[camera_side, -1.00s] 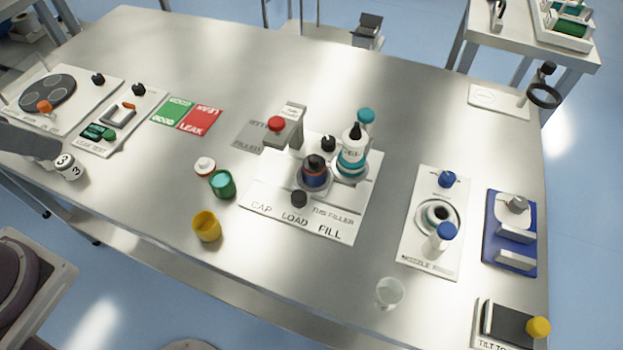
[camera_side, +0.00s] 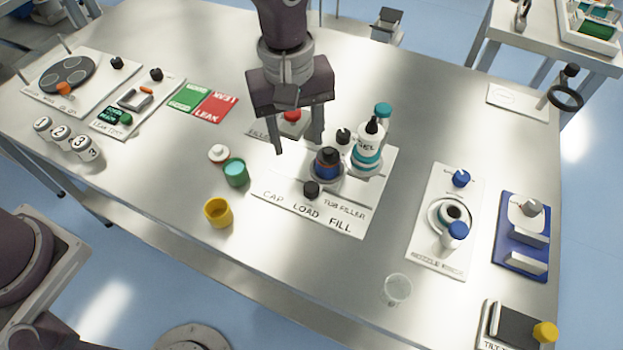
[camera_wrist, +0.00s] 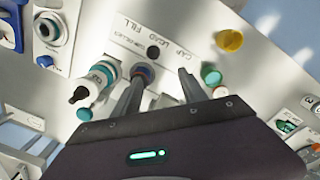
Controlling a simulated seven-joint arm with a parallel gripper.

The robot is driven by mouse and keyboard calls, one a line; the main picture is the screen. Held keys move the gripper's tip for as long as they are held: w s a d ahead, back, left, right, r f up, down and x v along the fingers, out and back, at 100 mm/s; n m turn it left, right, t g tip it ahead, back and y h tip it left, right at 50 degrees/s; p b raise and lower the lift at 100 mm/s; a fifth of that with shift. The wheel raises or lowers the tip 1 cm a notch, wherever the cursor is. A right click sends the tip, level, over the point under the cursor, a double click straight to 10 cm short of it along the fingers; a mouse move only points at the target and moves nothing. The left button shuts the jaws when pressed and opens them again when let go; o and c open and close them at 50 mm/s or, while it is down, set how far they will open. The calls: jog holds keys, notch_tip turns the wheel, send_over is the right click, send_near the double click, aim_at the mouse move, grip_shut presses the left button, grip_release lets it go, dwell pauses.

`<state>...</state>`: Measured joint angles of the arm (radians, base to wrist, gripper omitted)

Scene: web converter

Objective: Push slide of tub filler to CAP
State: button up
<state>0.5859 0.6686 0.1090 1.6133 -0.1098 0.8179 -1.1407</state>
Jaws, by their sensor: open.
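The tub filler is a white plate (camera_side: 345,222) marked CAP, LOAD and FILL, at mid-table in the side view. Its slide appears to be the round holder with a dark blue, black-topped tub (camera_side: 328,168). A black knob (camera_side: 311,190) stands in front, just behind the word LOAD; it also shows in the wrist view (camera_wrist: 153,52). A white-and-teal gel bottle (camera_side: 369,145) stands to the right. My gripper (camera_side: 298,146) is open and empty, fingers down, above the CAP side behind the knob. It partly hides the red-topped post (camera_side: 292,116). Contact cannot be told.
A green cup (camera_side: 236,173), a yellow cup (camera_side: 217,212) and a red-and-white cap piece (camera_side: 218,153) stand left of the filler. A nozzle station (camera_side: 430,248) and clear cup (camera_side: 397,289) are to the right. The table front below the filler is clear.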

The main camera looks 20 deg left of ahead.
send_over(311, 186)
jog(key=shift+n, duration=0.4)
notch_tip(311, 186, down, 5)
jog(key=shift+r, duration=0.1)
notch_tip(311, 186, down, 7)
jog(key=shift+f, duration=0.1)
grip_shut()
dwell(0.8)
